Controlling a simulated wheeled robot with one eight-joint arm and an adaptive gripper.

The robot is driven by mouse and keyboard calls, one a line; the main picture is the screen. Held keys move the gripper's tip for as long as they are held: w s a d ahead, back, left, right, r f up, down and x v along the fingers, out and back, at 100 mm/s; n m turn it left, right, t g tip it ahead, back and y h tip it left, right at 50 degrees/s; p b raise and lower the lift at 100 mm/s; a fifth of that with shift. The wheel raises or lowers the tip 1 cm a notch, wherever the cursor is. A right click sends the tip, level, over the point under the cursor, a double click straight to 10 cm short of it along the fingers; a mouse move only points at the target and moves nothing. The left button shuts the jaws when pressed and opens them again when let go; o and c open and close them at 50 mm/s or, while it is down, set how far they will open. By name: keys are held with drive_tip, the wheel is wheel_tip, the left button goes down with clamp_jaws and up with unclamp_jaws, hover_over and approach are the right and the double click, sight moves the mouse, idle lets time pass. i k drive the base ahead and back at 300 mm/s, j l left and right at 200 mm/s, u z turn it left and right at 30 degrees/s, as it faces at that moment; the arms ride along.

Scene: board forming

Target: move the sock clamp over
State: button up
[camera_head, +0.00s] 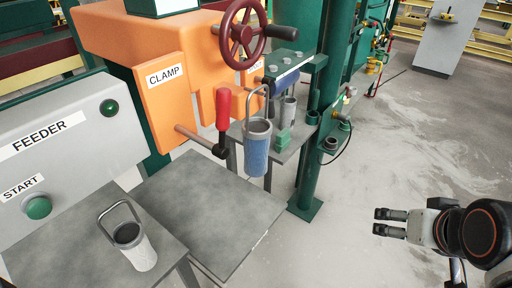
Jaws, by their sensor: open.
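An orange machine body (153,97) bears a CLAMP label. Beside it a red-handled lever (224,110) stands upright on a rod. Just right of the lever is a blue cylindrical cup (257,152) with a metal loop handle. A grey-white cup (137,252) with a similar loop handle stands on the low grey table at the bottom left. No part is labelled as a sock clamp, so I cannot tell which one it is. My gripper (378,222) is at the lower right, open and empty, fingers pointing left, well apart from both cups and the lever.
A dark red handwheel (242,34) sits above the lever. A FEEDER panel (62,140) with green buttons stands at the left. A grey tabletop (192,206) lies empty in the middle. A green post (319,130) rises between it and my gripper.

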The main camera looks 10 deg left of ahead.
sight(223, 98)
drive_tip(key=j+u, duration=0.1)
drive_tip(key=u, duration=0.75)
drive_tip(key=j+u, duration=0.15)
drive_tip(key=u, duration=0.25)
